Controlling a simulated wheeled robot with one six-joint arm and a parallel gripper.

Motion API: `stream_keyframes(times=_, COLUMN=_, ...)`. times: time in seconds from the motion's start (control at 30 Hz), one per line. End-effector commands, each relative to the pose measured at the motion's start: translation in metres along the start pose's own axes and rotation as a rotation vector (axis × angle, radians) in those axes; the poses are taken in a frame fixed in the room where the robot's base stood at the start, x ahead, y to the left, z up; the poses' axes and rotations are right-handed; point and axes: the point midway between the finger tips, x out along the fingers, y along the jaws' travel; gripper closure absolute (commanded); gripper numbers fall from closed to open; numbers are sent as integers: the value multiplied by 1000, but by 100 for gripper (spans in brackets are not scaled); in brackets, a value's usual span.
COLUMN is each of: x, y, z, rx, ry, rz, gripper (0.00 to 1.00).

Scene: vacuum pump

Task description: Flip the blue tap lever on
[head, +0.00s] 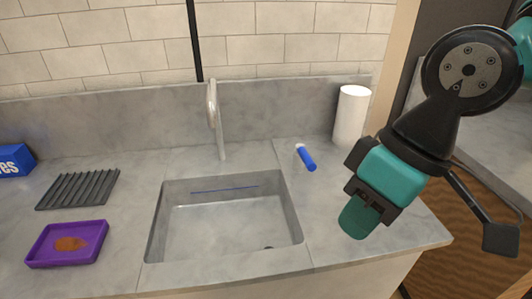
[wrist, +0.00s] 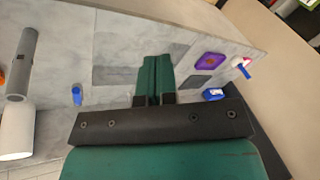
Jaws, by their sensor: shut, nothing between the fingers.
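The blue tap lever (head: 306,157) sticks up from the counter right of the sink, its blue handle tilted with a white end at its upper left. It also shows in the wrist view as a small blue shape (wrist: 77,96), left of my fingers. The tap (head: 218,125) is a pale curved spout behind the sink; no water is seen coming from it. My gripper (head: 355,222) is above the right part of the counter, to the right of and apart from the lever. Its green fingers are together and empty in the wrist view (wrist: 152,75).
The sink (head: 153,224) lies open in the counter's middle. A white roll (head: 350,116) stands behind the lever, near the back wall. A purple tray (head: 36,257), a dark ribbed rack (head: 78,188) and a blue box (head: 14,160) are left of the sink.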

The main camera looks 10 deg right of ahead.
Motion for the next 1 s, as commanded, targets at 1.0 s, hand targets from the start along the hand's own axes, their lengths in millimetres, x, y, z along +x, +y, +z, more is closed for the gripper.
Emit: stream_keyframes(times=1.0, x=88, y=192, z=-257, rx=493, ry=83, rz=731, gripper=100)
